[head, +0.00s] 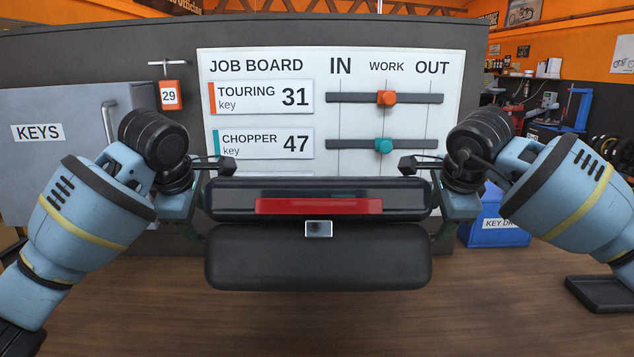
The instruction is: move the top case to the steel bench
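The top case (318,262) is a black, rounded box with a red reflector strip and a small silver latch on its front. It is level, in front of the job board and above or on the brown wooden surface; I cannot tell if it touches it. My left gripper (212,180) is at its left end and my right gripper (428,180) at its right end. A dark finger of each shows just above the case's top corner. The rest of the fingers is hidden by the case, so their grip is unclear. I cannot identify a steel bench.
Behind the case stands the white job board (466,90) with orange and teal sliders. A grey KEYS cabinet (60,165) and an orange 29 tag (170,97) are left. A blue key bin (490,232) and a dark tray (600,294) are right. The front wooden surface (320,325) is clear.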

